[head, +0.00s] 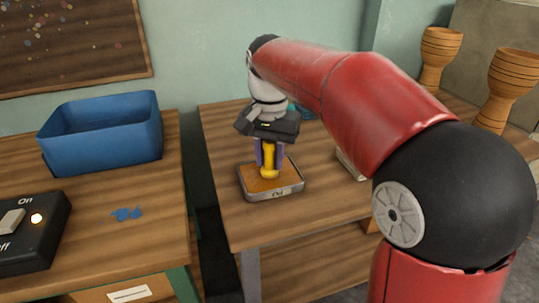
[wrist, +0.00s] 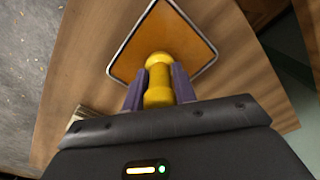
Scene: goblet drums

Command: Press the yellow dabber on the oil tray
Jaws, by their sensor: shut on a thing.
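The yellow dabber (head: 268,160) is upright in my gripper (head: 268,155), between its two purple fingers. In the wrist view the dabber (wrist: 159,84) sits between the fingers of my gripper (wrist: 159,86), which is shut on it. The oil tray (head: 286,193) is a shallow metal-rimmed square with an orange-brown inside, on the wooden table. The dabber's lower end is over the tray's inside in the head view. In the wrist view the tray (wrist: 180,35) lies beyond and below the dabber. I cannot tell whether the dabber's end touches the tray.
A blue bin (head: 105,140) and a black switch box (head: 30,232) with a lit lamp stand on the left table, near small blue pieces (head: 126,214). A gap separates the two tables. Wooden goblet drums (head: 510,88) stand at the back right.

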